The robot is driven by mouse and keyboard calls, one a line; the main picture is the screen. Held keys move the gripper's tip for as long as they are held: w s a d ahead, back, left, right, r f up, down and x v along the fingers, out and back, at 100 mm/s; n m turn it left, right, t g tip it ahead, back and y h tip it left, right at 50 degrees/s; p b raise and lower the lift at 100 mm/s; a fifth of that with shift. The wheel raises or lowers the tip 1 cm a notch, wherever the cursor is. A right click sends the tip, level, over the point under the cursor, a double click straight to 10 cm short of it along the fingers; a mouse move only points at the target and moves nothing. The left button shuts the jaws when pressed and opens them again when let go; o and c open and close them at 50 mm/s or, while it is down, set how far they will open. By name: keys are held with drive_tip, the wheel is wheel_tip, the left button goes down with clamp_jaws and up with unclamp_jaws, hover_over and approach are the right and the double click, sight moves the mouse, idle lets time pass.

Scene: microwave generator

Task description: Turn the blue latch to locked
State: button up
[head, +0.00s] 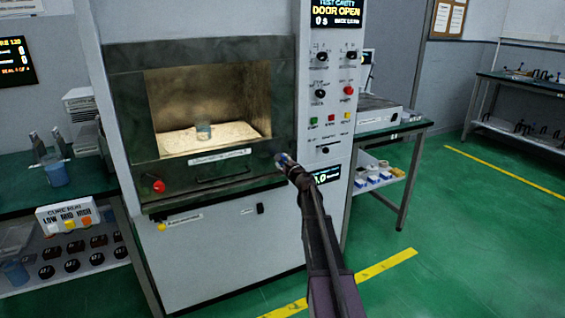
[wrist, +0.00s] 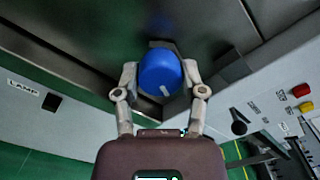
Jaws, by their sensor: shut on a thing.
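The blue latch (wrist: 160,72) is a round blue knob with a short pale mark, on the dark metal front of the machine. In the wrist view my gripper (wrist: 160,85) has one finger on each side of the knob and is shut on it. In the head view my gripper (head: 283,160) reaches the lower right corner of the dark cavity frame and hides most of the latch. The display (head: 336,12) above reads "DOOR OPEN". Which setting the pale mark points to cannot be told.
The lit cavity (head: 215,95) holds a small beaker (head: 203,131). A red knob (head: 159,186) sits at the frame's lower left. The control panel (head: 330,85) with several knobs and buttons stands right of my gripper. Benches flank the machine; the green floor at right is clear.

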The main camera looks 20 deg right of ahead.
drive_tip(key=n, duration=0.5)
drive_tip(key=shift+w+n, duration=0.1)
drive_tip(key=shift+n, duration=0.2)
drive_tip(key=n, duration=0.5)
idle(0.4)
drive_tip(key=o, duration=1.2)
drive_tip(key=shift+c, duration=0.2)
drive_tip(key=s, duration=1.2)
drive_tip(key=shift+d, duration=0.2)
